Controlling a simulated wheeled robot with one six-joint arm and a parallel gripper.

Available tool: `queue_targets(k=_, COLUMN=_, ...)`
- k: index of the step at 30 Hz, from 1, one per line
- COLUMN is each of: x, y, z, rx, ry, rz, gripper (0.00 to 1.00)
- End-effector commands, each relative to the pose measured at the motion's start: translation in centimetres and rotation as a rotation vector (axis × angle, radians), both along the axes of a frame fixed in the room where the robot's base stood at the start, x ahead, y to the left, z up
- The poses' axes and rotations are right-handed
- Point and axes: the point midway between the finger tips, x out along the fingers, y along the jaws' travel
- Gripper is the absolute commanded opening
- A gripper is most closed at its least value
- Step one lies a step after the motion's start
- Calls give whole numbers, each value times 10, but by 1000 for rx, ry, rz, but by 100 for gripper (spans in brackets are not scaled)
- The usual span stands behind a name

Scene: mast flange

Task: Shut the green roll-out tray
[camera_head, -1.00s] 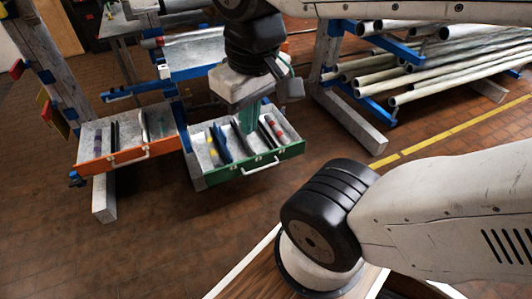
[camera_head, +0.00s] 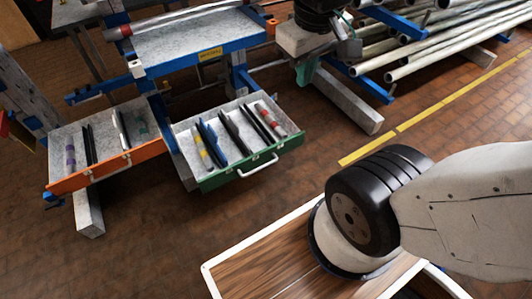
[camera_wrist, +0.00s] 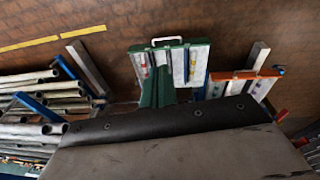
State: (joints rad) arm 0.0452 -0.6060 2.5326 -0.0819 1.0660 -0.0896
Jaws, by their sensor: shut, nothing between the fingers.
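The green roll-out tray (camera_head: 240,170) stands pulled out from under the bench, with several pens or tools lying inside. Its pale bar handle (camera_head: 258,167) is on the green front. It also shows in the wrist view (camera_wrist: 200,43), with its handle (camera_wrist: 167,40) facing away from my fingers. My gripper (camera_head: 302,74) is up and to the right of the tray in the head view, apart from its handle, with its green fingers partly hidden by my wrist. In the wrist view the shut, empty fingers (camera_wrist: 158,80) overlap the tray in the picture; contact is not visible.
An orange tray (camera_head: 107,171) stands open to the left of the green one. A blue-edged bench (camera_head: 195,50) is behind them. Pale pipes on a rack (camera_head: 440,50) and a grey beam (camera_head: 345,100) lie at the right.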

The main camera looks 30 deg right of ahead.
Motion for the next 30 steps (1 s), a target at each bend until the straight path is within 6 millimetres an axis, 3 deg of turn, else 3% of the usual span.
queue_targets(k=6, x=85, y=-51, z=-49, rx=-134, ry=-13, rz=174, gripper=0)
queue_targets(k=11, x=138, y=-83, z=-98, rx=-208, ry=-24, rz=348, gripper=0)
queue_targets(k=15, x=176, y=-107, z=-151, rx=-246, ry=-36, rz=514, gripper=0)
queue_targets(k=22, x=214, y=-130, z=-254, rx=-250, ry=-82, rz=801, gripper=0)
queue_targets(k=26, x=220, y=-133, z=-318, rx=-223, ry=-133, rz=954, gripper=0)
queue_targets(k=30, x=215, y=-127, z=-386, rx=-175, ry=-215, rz=1103, gripper=0)
